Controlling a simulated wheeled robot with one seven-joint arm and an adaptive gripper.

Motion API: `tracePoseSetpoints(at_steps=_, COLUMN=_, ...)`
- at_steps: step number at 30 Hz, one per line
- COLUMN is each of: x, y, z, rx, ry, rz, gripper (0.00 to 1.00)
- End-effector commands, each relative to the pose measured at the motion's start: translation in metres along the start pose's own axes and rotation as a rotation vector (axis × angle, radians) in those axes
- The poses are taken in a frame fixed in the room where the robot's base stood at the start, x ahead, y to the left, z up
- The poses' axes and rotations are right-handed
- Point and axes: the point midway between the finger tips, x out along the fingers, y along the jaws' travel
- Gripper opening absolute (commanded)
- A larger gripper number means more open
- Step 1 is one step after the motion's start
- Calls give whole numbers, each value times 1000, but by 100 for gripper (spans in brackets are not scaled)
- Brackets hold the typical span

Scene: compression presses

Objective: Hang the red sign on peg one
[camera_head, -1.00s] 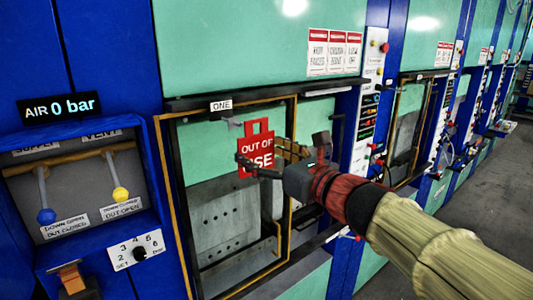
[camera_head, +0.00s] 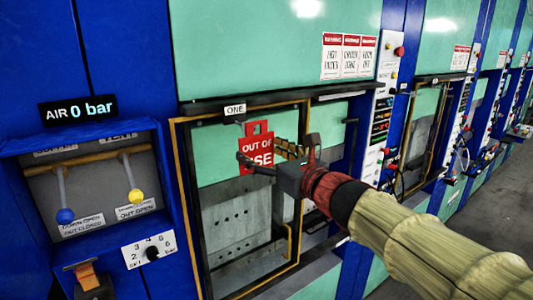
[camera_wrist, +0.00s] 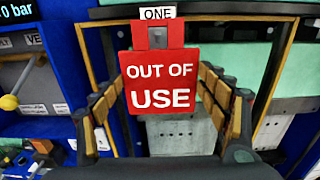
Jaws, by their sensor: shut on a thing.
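The red sign (camera_head: 257,155), lettered "OUT OF USE", hangs upright in front of the first press opening. My gripper (camera_head: 262,160) is shut on it, with a finger at each side edge. In the wrist view the sign (camera_wrist: 160,80) faces me between the fingers (camera_wrist: 160,122). Its top tab has a square hole, through which something grey shows. The white label "ONE" (camera_head: 235,110) is just above and left of the tab, and directly above it in the wrist view. Peg one (camera_head: 240,119) shows small under the label. I cannot tell whether it passes through the hole.
A yellow-edged frame (camera_head: 187,200) surrounds the press opening behind the sign. At left is a panel with a blue-knobbed lever (camera_head: 65,215), a yellow-knobbed lever (camera_head: 136,196) and a dial (camera_head: 152,253). The air display (camera_head: 78,110) reads 0 bar. More presses recede right.

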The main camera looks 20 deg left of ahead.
Motion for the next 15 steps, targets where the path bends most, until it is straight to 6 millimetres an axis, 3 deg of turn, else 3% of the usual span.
tracePoseSetpoints(at_steps=15, x=25, y=0, z=-8, rx=-1, ry=-1, rz=1, gripper=44)
